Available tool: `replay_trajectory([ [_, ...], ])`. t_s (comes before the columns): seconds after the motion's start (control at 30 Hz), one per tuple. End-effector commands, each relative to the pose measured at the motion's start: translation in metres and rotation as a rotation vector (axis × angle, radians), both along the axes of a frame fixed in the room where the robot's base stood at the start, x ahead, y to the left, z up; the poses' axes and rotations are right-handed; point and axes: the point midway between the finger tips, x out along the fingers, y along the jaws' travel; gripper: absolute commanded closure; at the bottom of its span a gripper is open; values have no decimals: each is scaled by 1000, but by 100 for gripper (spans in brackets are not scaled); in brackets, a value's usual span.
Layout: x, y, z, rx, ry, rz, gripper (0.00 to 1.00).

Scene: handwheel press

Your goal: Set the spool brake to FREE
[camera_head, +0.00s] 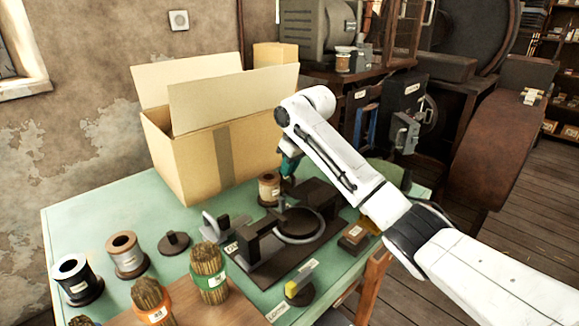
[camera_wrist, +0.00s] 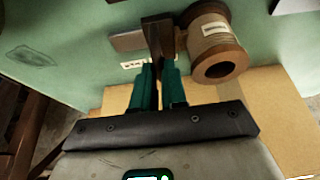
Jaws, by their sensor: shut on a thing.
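The spool (camera_head: 269,188), wound with tan cord and labelled, stands on the green table just beyond the dark press. It also shows in the wrist view (camera_wrist: 213,40), its round end facing the camera. Beside it in the wrist view is a brown upright brake lever (camera_wrist: 156,32) with a flat grey-brown piece next to it. My gripper (camera_head: 288,172) has teal fingers (camera_wrist: 158,72) and is shut on the brake lever, close beside the spool. A small white label (camera_wrist: 134,64) lies partly behind the fingers; its word is not readable. In the head view the lever is mostly hidden.
An open cardboard box (camera_head: 205,165) stands behind the spool. The dark press (camera_head: 285,235) with a round ring is in front. Several bundles of sticks, including a green-banded one (camera_head: 209,275), and other spools (camera_head: 125,255) stand at the left front. A dark block (camera_head: 353,237) lies at right.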

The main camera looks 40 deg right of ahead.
Motion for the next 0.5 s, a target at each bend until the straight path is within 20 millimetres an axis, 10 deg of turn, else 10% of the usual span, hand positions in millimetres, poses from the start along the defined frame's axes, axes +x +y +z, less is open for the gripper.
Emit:
replay_trajectory([
  [0.5, 2, -47, 1, -1, 1, -1, 100],
])
